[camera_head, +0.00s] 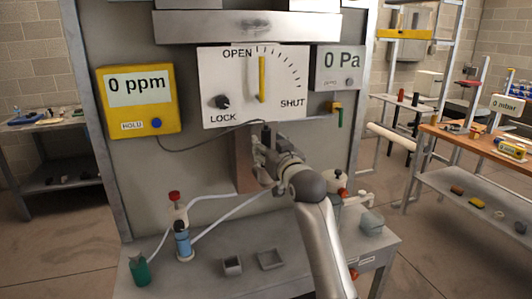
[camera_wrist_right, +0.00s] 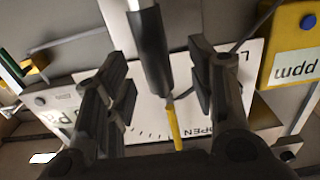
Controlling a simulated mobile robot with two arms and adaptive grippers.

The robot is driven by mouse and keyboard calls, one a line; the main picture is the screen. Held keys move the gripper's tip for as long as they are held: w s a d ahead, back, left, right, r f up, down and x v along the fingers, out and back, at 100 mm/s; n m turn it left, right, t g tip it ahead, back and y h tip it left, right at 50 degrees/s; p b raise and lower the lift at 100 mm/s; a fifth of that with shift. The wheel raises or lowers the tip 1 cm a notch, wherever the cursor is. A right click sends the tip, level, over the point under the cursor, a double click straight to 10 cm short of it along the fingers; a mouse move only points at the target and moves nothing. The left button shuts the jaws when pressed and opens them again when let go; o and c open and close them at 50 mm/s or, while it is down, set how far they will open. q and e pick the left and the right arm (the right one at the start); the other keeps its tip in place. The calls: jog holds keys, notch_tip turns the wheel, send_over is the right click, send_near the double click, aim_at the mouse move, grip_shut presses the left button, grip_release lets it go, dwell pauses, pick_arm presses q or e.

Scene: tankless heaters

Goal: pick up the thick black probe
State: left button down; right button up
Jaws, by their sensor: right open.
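The thick black probe (camera_wrist_right: 150,55) is a dark cylinder with a pale metal rod at one end. In the wrist view it lies between the two fingers of my right gripper (camera_wrist_right: 160,85), with gaps visible on both sides. In the head view a dark upright piece, which looks like the probe's top (camera_head: 266,132), shows just above my right gripper (camera_head: 262,152), in front of the grey panel. The gripper is open around the probe, and my arm and gripper hide the probe's lower part. My left gripper is not in view.
A yellow ppm meter (camera_head: 137,101) with a dark cable hangs at left. A LOCK/OPEN/SHUT dial plate (camera_head: 225,70) and a Pa gauge (camera_head: 338,68) are above. Below, the grey bench (camera_head: 205,280) holds a green bottle (camera_head: 140,270), a blue-banded cylinder (camera_head: 183,241) and small trays.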

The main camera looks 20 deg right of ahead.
aim_at(268, 141)
jog(key=shift+w+d+r+p, duration=0.1)
jog(key=shift+w+p, duration=0.2)
jog(key=shift+w, duration=0.7)
jog(key=shift+w+d+r+p, duration=0.1)
jog(key=shift+w+p, duration=0.15)
jog(key=shift+w, duration=0.7)
grip_shut()
